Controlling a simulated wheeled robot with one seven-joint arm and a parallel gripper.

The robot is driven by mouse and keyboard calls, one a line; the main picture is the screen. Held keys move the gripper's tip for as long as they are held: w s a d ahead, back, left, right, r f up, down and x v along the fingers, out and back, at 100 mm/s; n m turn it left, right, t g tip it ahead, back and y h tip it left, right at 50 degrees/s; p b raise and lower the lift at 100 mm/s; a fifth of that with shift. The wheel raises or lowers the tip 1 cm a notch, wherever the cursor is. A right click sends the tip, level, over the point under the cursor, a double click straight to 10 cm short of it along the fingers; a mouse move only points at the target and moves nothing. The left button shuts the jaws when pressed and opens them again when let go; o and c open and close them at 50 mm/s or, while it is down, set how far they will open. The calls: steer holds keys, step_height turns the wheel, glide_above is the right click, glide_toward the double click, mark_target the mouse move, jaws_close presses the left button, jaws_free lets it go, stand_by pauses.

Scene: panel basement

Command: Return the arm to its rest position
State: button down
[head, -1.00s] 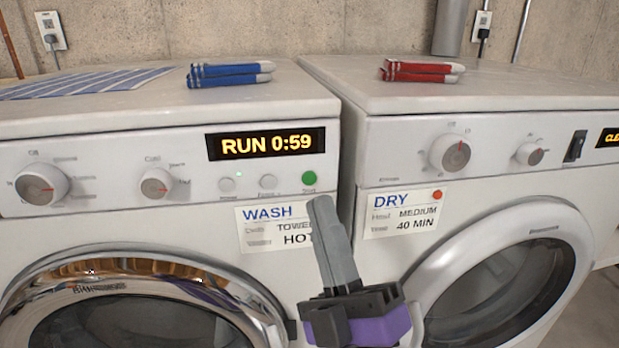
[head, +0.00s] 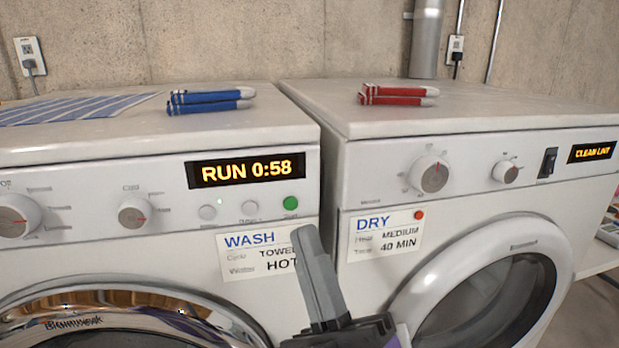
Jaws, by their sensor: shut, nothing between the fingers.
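My gripper (head: 305,238) is at the lower middle of the head view, with its grey fingers pointing up and closed together. It is empty. It stands in front of the washer (head: 150,255), near its right edge, and covers part of the WASH card (head: 250,250). The washer's display (head: 252,170) reads RUN 0:58. The green button (head: 290,203) below it lies just above the fingertips, with a visible gap. The rest of my arm is mostly cut off by the bottom edge of the picture.
The dryer (head: 365,290) stands to the right; its display (head: 592,152) reads CLEAN LINT and its round door (head: 415,310) looks shut. Blue socks (head: 210,101) and a striped cloth (head: 70,110) lie on the washer, red socks (head: 398,95) on the dryer. A DRY card (head: 386,233) hangs there.

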steer(key=s+d+f+m+g+h, duration=0.1)
steer(key=s+d+f+m+h, duration=0.25)
steer(key=f, duration=0.25)
steer(key=s+d+f+m+g+h, duration=0.1)
steer(key=s+d+f+m+h, duration=0.1)
steer(key=s+d+f+m, duration=0.4)
steer(key=s+d+f+m+g+h, duration=0.1)
steer(key=s+d+f+m+h, duration=0.2)
steer(key=f, duration=0.4)
steer(key=s+d+f+m+g+h, duration=0.2)
steer(key=s+d+f+g, duration=0.1)
steer(key=s, duration=0.5)
steer(key=s+d+f+m+g+h, duration=0.2)
steer(key=s+d+f+g, duration=0.1)
steer(key=s+d+f, duration=0.3)
steer(key=s+f, duration=0.2)
steer(key=s, duration=0.1)
